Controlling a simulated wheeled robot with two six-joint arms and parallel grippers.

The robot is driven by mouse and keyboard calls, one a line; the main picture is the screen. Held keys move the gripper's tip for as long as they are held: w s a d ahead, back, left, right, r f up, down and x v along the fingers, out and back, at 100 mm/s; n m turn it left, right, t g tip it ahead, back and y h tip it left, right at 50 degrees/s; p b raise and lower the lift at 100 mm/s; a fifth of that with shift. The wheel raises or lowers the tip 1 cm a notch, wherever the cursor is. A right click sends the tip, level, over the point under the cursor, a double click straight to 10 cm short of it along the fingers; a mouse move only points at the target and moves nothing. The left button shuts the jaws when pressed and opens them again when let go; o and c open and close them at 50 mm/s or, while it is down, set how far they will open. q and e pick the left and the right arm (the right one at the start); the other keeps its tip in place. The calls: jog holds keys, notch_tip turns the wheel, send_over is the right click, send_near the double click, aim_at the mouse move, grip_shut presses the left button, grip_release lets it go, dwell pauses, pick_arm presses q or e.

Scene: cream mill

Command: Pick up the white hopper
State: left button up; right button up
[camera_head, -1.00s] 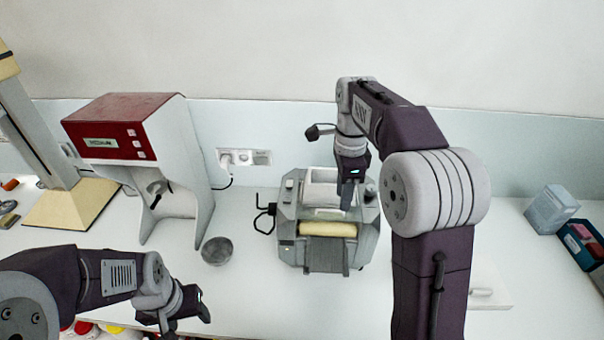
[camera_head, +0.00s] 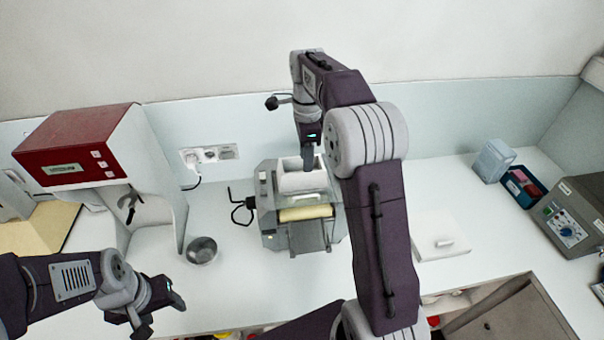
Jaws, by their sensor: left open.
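The white hopper (camera_head: 302,183) is an open box seated on top of the grey mill (camera_head: 268,215), above its cream roller (camera_head: 305,213). My right gripper (camera_head: 308,157) points down at the hopper's back rim, right of its middle. Its fingers are small and partly merge with the rim, so I cannot tell whether they touch it or are closed.
A red-and-white machine (camera_head: 85,150) stands at the left, with a grey bowl (camera_head: 202,250) beside it. A white board (camera_head: 437,235) lies right of my right arm. A pale box (camera_head: 493,160), a blue tray (camera_head: 524,187) and a control box (camera_head: 572,215) stand at the right.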

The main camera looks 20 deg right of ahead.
aim_at(303, 173)
jog(key=shift+w+a+f, duration=0.15)
jog(key=shift+a+f, duration=0.05)
jog(key=shift+f, duration=0.6)
notch_tip(303, 173, down, 4)
jog(key=shift+w+f+p, duration=0.1)
jog(key=shift+p, duration=0.95)
jog(key=shift+f, duration=0.4)
jog(key=shift+w+f, duration=0.15)
grip_shut()
